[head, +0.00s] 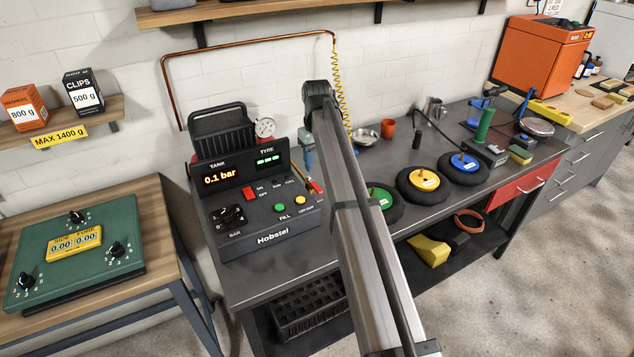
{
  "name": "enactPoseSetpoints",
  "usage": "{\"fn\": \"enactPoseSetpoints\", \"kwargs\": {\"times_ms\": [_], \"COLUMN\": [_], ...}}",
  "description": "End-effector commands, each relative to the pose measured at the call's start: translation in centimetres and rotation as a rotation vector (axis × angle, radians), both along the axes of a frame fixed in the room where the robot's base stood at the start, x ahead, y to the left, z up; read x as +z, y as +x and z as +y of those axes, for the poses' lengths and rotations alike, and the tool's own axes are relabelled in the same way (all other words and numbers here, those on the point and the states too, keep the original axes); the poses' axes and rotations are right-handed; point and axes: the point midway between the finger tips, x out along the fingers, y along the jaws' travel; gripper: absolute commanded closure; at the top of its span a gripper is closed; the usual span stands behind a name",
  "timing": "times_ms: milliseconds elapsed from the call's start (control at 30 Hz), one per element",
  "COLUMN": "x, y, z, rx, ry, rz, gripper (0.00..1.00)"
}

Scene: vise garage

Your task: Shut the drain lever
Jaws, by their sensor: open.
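The dark Hobstel compressor unit (272,238) stands on the left end of the grey workbench, its tank display (220,176) reading 0.1 bar. A small red lever-like part (317,188) at its upper right edge looks like the drain lever; its exact position is too small to tell. My arm crosses the middle of the head view, and my gripper (311,173) points down just above the red part. The gripper is open and looks empty; its fingertips are small, and I cannot tell whether they touch the lever.
A red switch (249,191), green button (280,207), yellow button (300,199) and black knob (232,215) are on the panel. A gauge (265,128) stands behind. A yellow coiled hose (341,75) hangs behind my arm. Wheels (424,181) lie to the right.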

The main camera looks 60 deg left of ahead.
Motion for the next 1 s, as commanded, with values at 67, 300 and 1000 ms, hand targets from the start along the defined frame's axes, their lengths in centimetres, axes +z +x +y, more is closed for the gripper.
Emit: {"fn": "enactPoseSetpoints", "kwargs": {"times_ms": [67, 300, 1000], "x": [-1.6, -5.4, -8.3], "y": [0.0, 0.0, 0.0], "z": [-0.1, -0.1, 0.0], "rx": [0.0, 0.0, 0.0], "ry": [-0.003, -0.001, 0.0], "rz": [0.001, 0.0, 0.0], "gripper": [0.54, 0.54, 0.58]}}
